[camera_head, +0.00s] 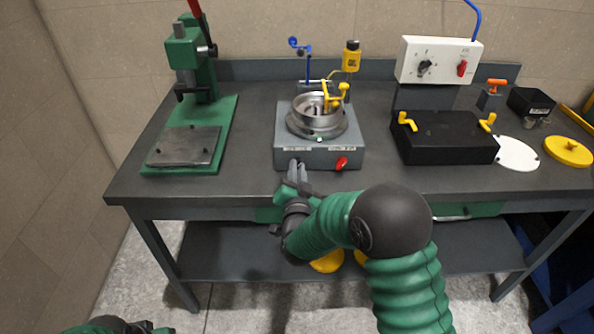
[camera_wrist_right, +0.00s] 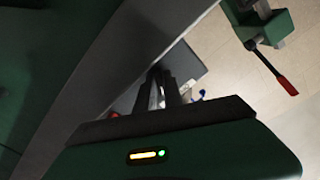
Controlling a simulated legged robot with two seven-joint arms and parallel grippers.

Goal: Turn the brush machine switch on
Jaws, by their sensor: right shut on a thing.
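The brush machine (camera_head: 284,150) is a grey box with a round metal bowl (camera_head: 318,112) on top, at the middle of the bench. A red knob (camera_head: 342,163) shows at the right of its front face. My right gripper (camera_head: 297,170) is at the left of that face, shut on the brush machine switch, which its fingers mostly hide. In the right wrist view the dark fingers (camera_wrist_right: 160,88) point at the grey machine, and the switch itself cannot be made out. Only part of my left gripper (camera_head: 140,327) shows at the bottom left edge, and its fingers are unclear.
A green press (camera_head: 222,130) with a red lever stands at the left. At the right are a black box (camera_head: 440,150) with yellow clamps and a white control box (camera_head: 440,60) with knobs. The bench's front edge (camera_head: 200,203) runs below my right gripper.

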